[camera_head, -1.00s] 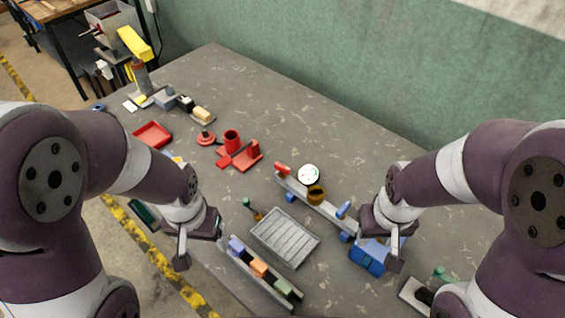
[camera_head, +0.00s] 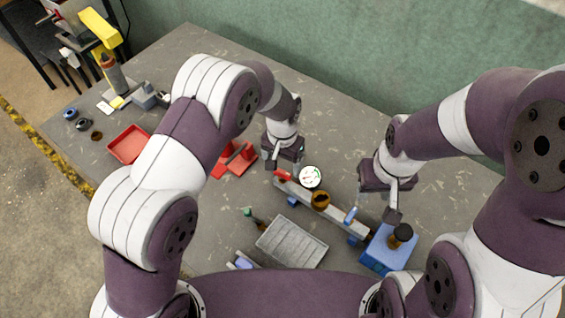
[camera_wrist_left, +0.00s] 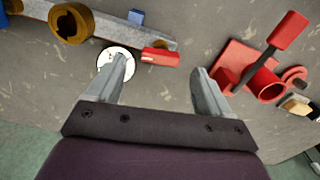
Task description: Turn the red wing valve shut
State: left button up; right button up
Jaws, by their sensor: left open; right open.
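The red wing valve (camera_head: 283,174) sits at the left end of a grey rail (camera_head: 335,211), beside a white round gauge (camera_head: 311,177). The wing also shows in the left wrist view (camera_wrist_left: 162,57), lying across the rail's end. My left gripper (camera_head: 287,161) is open and empty just beyond the red wing in the head view. In the left wrist view my left gripper (camera_wrist_left: 160,70) has the wing beyond its fingertips, nearer the picture-left finger, which overlaps the gauge. I cannot tell their height apart. My right gripper (camera_head: 393,205) is open, above the table near the rail's right end.
A brass fitting (camera_head: 321,200) and a blue lever (camera_head: 351,216) are on the same rail. A blue box (camera_head: 388,250) with a black knob stands at the rail's right end. A red fixture (camera_wrist_left: 268,86) lies beside my left gripper. A grey ribbed tray (camera_head: 292,243) lies in front.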

aim_at(283, 171)
pick_arm(q)
jog(key=f, duration=0.3)
jog(key=shift+w+a+p, duration=0.1)
jog(key=shift+w+p, duration=0.15)
jog(key=shift+p, duration=0.05)
jog(key=shift+s+f, duration=0.1)
jog(key=shift+f, duration=0.15)
jog(key=shift+s, duration=0.25)
jog(key=shift+w+f, duration=0.1)
jog(key=shift+w, duration=0.05)
jog(key=c, duration=1)
jog(key=shift+c, duration=0.2)
